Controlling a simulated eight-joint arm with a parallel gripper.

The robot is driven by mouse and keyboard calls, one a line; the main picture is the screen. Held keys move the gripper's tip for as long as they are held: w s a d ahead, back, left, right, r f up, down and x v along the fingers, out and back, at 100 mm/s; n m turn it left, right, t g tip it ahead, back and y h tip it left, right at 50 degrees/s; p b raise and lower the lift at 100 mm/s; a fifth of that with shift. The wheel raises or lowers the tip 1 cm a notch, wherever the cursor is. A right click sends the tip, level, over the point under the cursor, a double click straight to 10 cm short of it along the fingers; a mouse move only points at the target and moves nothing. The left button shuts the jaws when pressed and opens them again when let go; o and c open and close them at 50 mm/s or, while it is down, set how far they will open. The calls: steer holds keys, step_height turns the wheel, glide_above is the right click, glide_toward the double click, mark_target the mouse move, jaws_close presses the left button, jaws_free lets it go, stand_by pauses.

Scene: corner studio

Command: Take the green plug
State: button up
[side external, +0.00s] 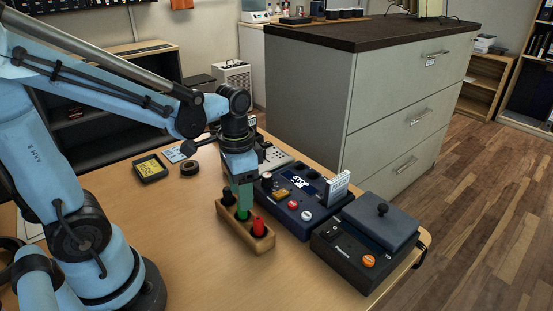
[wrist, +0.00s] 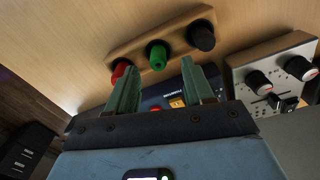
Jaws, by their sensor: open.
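The green plug (wrist: 157,57) stands in the middle hole of a wooden block (wrist: 128,49), between a red plug (wrist: 119,67) and a black plug (wrist: 201,37). In the side view the block (side external: 262,247) sits on the table, with the red plug (side external: 259,225) at its near end. My gripper (wrist: 158,68) is open and empty, pointing down over the block (side external: 243,203). In the wrist view the green plug shows between the fingertips, with space on both sides. The left finger partly hides the red plug. In the side view my green fingers cover part of the green plug.
A dark control box (side external: 297,215) with a white card stands just right of the block. A grey panel with knobs (wrist: 272,80) is near my right finger. The table's near left (side external: 205,275) is clear.

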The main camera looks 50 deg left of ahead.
mark_target(243, 214)
steer(key=shift+s+d+f, duration=0.1)
steer(key=shift+f, duration=1.95)
jaws_close()
